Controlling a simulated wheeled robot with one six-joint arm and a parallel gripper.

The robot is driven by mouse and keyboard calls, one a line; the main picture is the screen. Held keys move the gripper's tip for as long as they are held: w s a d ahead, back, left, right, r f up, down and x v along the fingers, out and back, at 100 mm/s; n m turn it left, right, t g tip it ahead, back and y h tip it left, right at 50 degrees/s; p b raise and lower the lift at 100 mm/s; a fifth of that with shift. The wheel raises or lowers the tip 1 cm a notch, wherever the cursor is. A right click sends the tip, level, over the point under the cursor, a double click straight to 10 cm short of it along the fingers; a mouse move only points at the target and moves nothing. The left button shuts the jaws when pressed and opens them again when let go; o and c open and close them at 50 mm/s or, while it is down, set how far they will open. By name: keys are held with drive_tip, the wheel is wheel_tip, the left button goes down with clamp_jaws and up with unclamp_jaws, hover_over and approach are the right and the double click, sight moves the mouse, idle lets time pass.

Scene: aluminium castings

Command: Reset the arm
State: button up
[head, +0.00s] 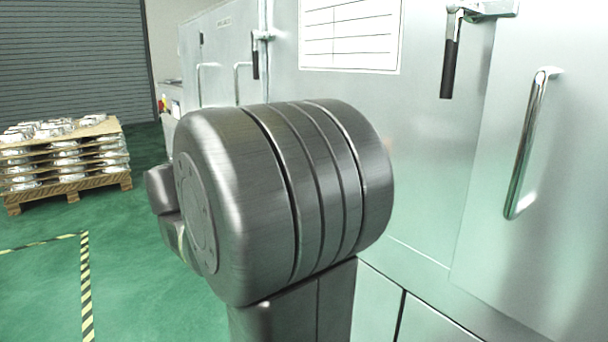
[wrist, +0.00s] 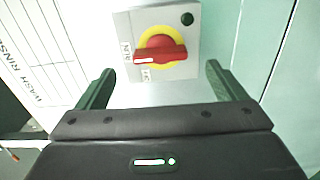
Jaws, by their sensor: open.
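My gripper (wrist: 158,88) is in the wrist view, its two dark fingers spread apart with nothing between them. Ahead of it is a red rotary switch (wrist: 160,55) on a yellow ring, set in a grey plate (wrist: 125,22) marked RUN and OFF. The fingertips sit below the switch in the picture, and I see no contact with it. In the head view my arm's large grey joint fills the middle. My gripper is hidden there.
A pale metal cabinet (head: 430,150) with a door handle (head: 527,145) and a black-gripped latch (head: 451,60) stands close on the right. A pallet of castings (head: 65,155) stands at the far left. Green floor (head: 140,250) with striped tape is open on the left.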

drive_tip(key=w+d+n+p, duration=0.4)
drive_tip(key=n+p, duration=0.9)
drive_tip(key=p, duration=0.7)
drive_tip(key=shift+d+r+n, duration=0.15)
drive_tip(key=shift+d+n, duration=0.2)
drive_tip(key=shift+n, duration=0.05)
idle(0.6)
